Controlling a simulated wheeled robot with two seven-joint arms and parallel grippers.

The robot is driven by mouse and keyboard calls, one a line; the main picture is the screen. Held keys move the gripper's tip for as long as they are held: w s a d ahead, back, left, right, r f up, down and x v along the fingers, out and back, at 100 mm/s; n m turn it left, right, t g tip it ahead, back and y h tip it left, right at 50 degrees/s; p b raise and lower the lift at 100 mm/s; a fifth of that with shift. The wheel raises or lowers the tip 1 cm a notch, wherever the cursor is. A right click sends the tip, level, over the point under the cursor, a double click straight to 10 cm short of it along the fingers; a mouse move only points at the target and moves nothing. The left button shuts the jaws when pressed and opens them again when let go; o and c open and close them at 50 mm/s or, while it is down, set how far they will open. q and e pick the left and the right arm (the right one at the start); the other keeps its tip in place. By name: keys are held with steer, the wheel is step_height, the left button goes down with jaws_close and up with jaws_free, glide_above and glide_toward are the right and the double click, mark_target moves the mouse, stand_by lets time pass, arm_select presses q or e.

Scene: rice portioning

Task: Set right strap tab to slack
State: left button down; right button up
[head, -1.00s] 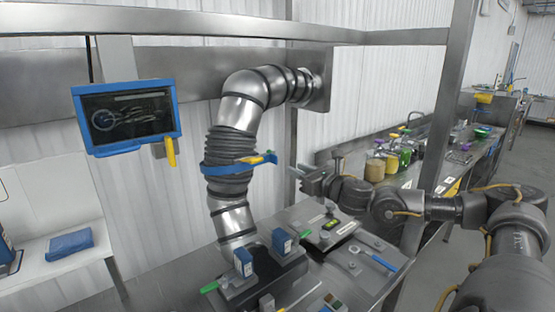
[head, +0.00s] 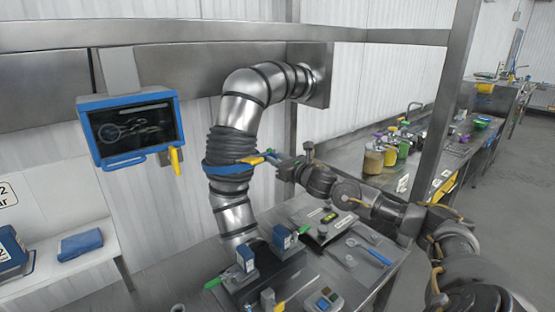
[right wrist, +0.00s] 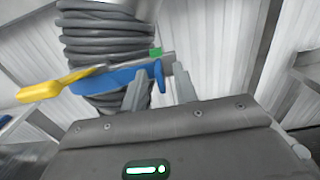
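A blue strap (head: 228,168) wraps the dark ribbed sleeve of a steel duct, with a yellow tab (head: 251,160) at its right side. In the right wrist view the yellow tab (right wrist: 40,92) points left, and the strap's blue end (right wrist: 158,75) has a small green piece (right wrist: 155,52) above it. My right gripper (head: 280,163) is beside the strap's right end. Its two fingers (right wrist: 160,85) are apart in the right wrist view, with the blue end just ahead between them; I cannot tell whether they touch it. My left gripper is not in view.
A steel bench (head: 335,262) with switches and a blue-handled tool (head: 370,250) lies below my right arm. A blue-framed screen (head: 130,128) hangs at left. A steel post (head: 447,120) stands right of the duct. A counter with jars (head: 374,160) is behind.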

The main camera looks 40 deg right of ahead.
steer(key=shift+c, duration=0.3)
jaws_close()
steer(key=a+b, duration=0.1)
steer(key=a, duration=0.3)
steer(key=shift+a+b, duration=0.3)
steer(key=shift+o, duration=0.3)
jaws_free()
steer(key=shift+d, duration=0.15)
